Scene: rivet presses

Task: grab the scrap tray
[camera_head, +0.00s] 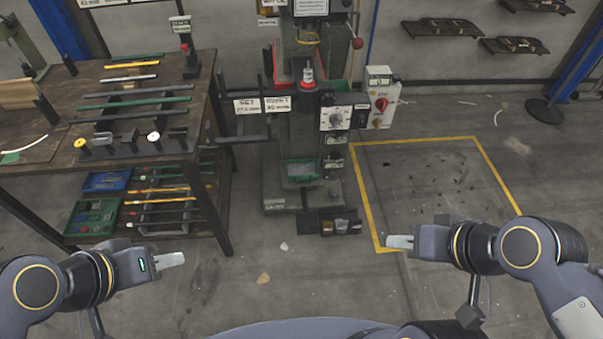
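A small green tray (301,180) with pale grey contents sits on the base of the green rivet press (303,130). A low black bin (312,227) with small parts in it stands on the floor at the foot of the press. No label that I can read tells which is the scrap tray. My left gripper (171,260) is at the lower left, in front of the workbench and apart from both. My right gripper (400,242) is at the right of the black bin and apart from it. Each shows pale fingers side-on, and any gap between them is hidden.
A workbench (60,175) with rods, tools and lower-shelf bins stands at the left. Wall shelves (440,27) and a blue post are behind. Scraps lie on the floor before the press.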

